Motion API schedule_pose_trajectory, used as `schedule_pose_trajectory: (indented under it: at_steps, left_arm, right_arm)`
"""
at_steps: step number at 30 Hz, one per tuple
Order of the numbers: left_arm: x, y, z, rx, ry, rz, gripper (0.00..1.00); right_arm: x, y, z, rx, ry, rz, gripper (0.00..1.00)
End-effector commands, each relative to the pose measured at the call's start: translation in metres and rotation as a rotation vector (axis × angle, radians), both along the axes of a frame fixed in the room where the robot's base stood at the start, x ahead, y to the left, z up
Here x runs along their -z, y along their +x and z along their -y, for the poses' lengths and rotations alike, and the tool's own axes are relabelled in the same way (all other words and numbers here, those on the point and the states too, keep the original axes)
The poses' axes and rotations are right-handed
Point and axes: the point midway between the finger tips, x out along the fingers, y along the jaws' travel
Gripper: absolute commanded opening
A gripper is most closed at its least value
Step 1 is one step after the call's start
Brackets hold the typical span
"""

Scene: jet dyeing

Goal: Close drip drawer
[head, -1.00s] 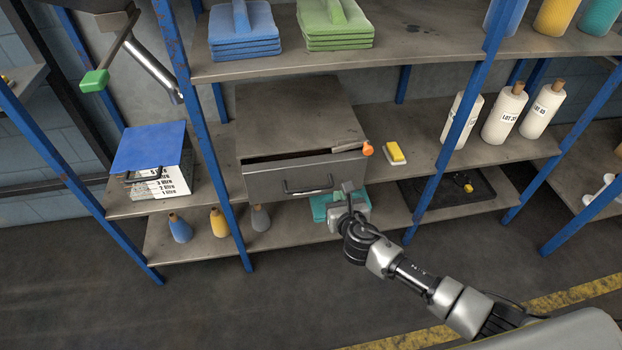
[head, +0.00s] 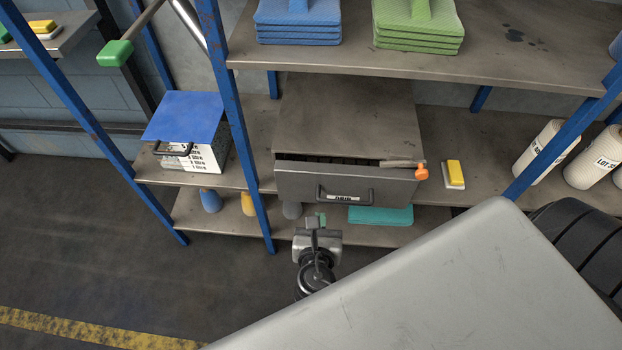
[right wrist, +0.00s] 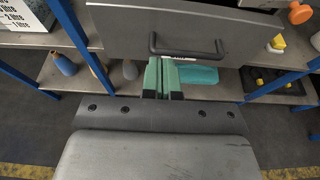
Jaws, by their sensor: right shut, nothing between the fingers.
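The drip drawer (head: 300,182) is a grey metal box front with a dark bar handle (head: 345,197), on the middle shelf of the rack. It stands partly open, with a dark gap behind its front's top edge. A flat tool with an orange end (head: 421,173) lies over the right end of that gap. My right gripper (head: 316,221) is shut and empty, in front of and below the drawer front, left of the handle's middle in the head view. In the right wrist view its green fingertips (right wrist: 163,62) appear just below the handle (right wrist: 187,49). My left gripper is not in view.
A yellow-and-white block (head: 455,174) sits right of the drawer. A blue-topped box (head: 185,117) stands left, past a blue post (head: 233,130). A teal item (head: 380,215) and small bottles (head: 210,201) are on the lower shelf. Floor in front is clear at left.

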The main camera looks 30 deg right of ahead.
Motion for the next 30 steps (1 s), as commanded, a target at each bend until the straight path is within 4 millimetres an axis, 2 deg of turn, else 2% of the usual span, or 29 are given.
schedule_pose_trajectory:
  at_steps: [6,14,18,24,30]
  left_arm:
    - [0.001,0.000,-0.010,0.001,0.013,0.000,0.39]
    - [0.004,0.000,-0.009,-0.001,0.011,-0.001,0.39]
    - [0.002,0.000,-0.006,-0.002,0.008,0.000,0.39]
    - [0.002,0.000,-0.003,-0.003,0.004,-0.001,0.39]
    - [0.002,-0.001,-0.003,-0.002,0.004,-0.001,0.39]
  right_arm:
    - [0.011,0.035,0.020,-0.001,-0.002,0.004,0.00]
    - [0.028,0.079,0.047,-0.002,-0.001,0.003,0.00]
    - [0.027,0.097,0.058,-0.004,0.001,0.002,0.00]
    - [0.027,0.108,0.065,-0.004,0.003,0.000,0.00]
    - [0.028,0.109,0.066,-0.005,0.002,0.000,0.00]
